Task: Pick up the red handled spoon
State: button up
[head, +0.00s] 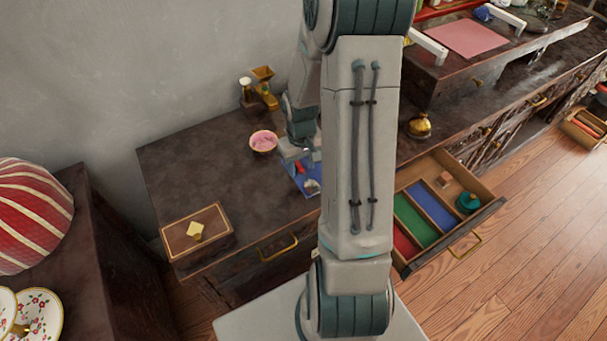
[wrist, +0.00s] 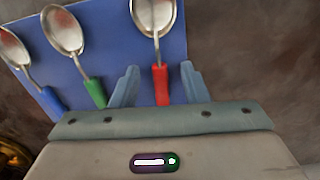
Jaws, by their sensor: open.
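The red handled spoon (wrist: 161,84) lies on a blue mat (wrist: 108,50), its silver bowl toward the top of the wrist view. My gripper (wrist: 159,69) is open, with one finger on each side of the red handle and a gap on both sides. Whether the fingers are down at handle height is hard to tell. A green handled spoon (wrist: 95,92) and a blue handled spoon (wrist: 53,98) lie on the mat to the left. In the head view my arm hides most of the mat (head: 312,187).
A pink bowl (head: 263,141) stands left of the gripper on the dark cabinet (head: 200,165). A wooden box (head: 196,234) sits at the front left. An open drawer (head: 468,234) with red, green and blue compartments juts out to the right. A brass object (head: 419,126) stands behind it.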

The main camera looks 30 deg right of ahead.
jog(key=shift+c, duration=0.3)
grip_shut()
jog(key=shift+r, duration=0.1)
